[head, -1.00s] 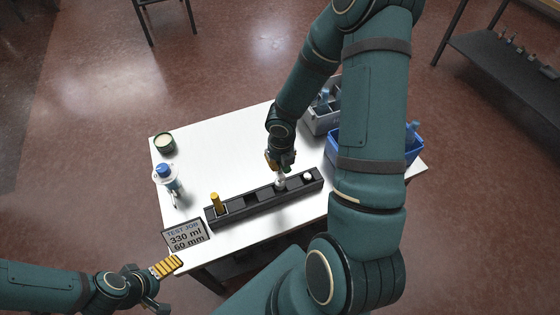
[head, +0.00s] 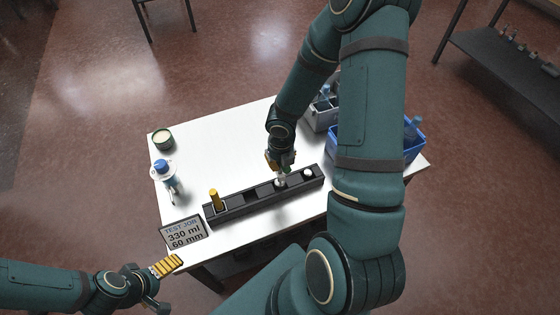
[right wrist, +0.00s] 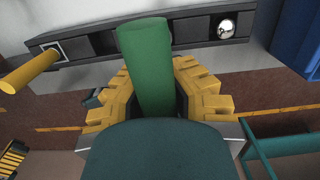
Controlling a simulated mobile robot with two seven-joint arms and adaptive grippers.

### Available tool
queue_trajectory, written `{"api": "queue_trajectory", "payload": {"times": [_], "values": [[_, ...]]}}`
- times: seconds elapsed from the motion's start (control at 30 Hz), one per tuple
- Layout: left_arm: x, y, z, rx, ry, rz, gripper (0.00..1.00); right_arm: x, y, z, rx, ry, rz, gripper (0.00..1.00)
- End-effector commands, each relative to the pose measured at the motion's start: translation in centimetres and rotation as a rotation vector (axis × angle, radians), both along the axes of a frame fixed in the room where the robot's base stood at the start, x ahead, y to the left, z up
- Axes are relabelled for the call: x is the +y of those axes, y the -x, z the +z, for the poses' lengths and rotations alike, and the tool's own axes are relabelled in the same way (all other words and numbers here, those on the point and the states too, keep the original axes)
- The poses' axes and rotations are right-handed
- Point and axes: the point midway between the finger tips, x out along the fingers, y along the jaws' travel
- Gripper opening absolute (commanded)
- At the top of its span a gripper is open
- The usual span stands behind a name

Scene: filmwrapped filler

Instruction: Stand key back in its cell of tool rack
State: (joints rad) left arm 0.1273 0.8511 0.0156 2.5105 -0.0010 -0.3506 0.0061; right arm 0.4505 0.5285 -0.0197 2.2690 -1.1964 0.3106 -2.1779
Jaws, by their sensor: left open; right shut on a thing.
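The tool rack (head: 240,202) is a long black block with a row of cells along the table's front. My right gripper (head: 281,167) is over its right half, shut on the key, whose green handle (right wrist: 152,65) stands between the yellow fingers in the right wrist view. My left gripper (head: 164,284) is open and empty off the table's front left corner.
A yellow-handled tool (head: 215,197) stands in the rack's left end cell and a silver ball-topped piece (head: 308,173) in the right end cell. A sign (head: 184,232), bottle (head: 164,178) and jar (head: 163,138) stand left. A blue bin (head: 400,155) stands right.

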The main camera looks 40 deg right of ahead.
Motion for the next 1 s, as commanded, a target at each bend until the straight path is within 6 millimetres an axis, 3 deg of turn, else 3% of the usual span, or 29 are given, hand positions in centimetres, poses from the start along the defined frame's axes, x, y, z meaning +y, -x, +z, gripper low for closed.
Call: {"api": "queue_trajectory", "payload": {"times": [1.0], "values": [[0.0,0.0,-2.0,0.0,0.0,0.0,1.0,0.0,0.0,-2.4,-0.001,0.0,0.0,0.0]]}}
